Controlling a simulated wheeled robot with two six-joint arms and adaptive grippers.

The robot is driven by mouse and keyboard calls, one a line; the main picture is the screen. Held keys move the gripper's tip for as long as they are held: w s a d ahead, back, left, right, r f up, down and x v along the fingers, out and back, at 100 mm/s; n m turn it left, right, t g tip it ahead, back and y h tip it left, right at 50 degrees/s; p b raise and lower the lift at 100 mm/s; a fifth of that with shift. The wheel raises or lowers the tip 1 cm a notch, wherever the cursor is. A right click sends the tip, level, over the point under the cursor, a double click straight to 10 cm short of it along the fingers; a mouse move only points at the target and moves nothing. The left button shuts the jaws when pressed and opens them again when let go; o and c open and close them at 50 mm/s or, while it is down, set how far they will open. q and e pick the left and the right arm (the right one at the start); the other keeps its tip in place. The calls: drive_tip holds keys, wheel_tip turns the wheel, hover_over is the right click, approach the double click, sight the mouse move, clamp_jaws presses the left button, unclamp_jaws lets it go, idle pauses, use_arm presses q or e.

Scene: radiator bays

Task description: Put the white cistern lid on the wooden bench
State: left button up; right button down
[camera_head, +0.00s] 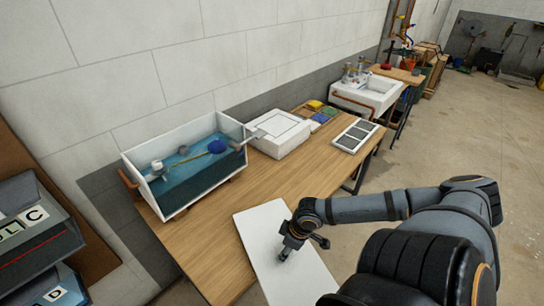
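The white cistern lid (265,232) shows as a flat white panel at the front of the wooden bench (215,245). It overlaps the bench's front edge in the picture, and its near end is cut off by the frame and partly hidden by my arm. I cannot tell whether it rests on the bench or is held above it. My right gripper (283,256) points down at the lid's face, at or just above it. Its fingers are small and dark, so its opening is unclear. My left gripper is not in view.
An open tank (178,205) with water and a blue float stands at the bench's back left. Behind the lid are a white box (280,134), a grey-panelled tray (356,135) and coloured bins (322,115). A sink (368,92) stands farther right. Mid-bench wood is bare.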

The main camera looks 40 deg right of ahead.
sight(247, 224)
drive_tip(key=shift+s+a, duration=0.15)
drive_tip(key=shift+s, duration=0.2)
drive_tip(key=w+b, duration=0.4)
drive_tip(key=b, duration=0.1)
drive_tip(key=w+f+b, duration=0.1)
drive_tip(key=w+b, duration=0.1)
drive_tip(key=shift+w+a+b, duration=0.1)
drive_tip(key=shift+a+b, duration=0.15)
drive_tip(key=shift+b, duration=0.1)
drive_tip(key=w, duration=0.1)
drive_tip(key=w+b, duration=0.1)
drive_tip(key=shift+w+a+r, duration=0.1)
drive_tip(key=shift+w+r, duration=0.15)
drive_tip(key=shift+w, duration=0.15)
drive_tip(key=w, duration=0.5)
drive_tip(key=shift+a+r+b, duration=0.1)
drive_tip(key=shift+r+b, duration=0.2)
drive_tip(key=shift+b, duration=0.05)
drive_tip(key=shift+w+a, duration=0.1)
drive_tip(key=shift+w, duration=0.3)
drive_tip(key=w, duration=0.3)
drive_tip(key=shift+w+a+r, duration=0.1)
drive_tip(key=shift+a, duration=0.05)
drive_tip(key=shift+f, duration=0.9)
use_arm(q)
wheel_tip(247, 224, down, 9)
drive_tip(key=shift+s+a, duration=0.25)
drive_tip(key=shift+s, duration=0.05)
use_arm(e)
drive_tip(key=shift+s, duration=0.2)
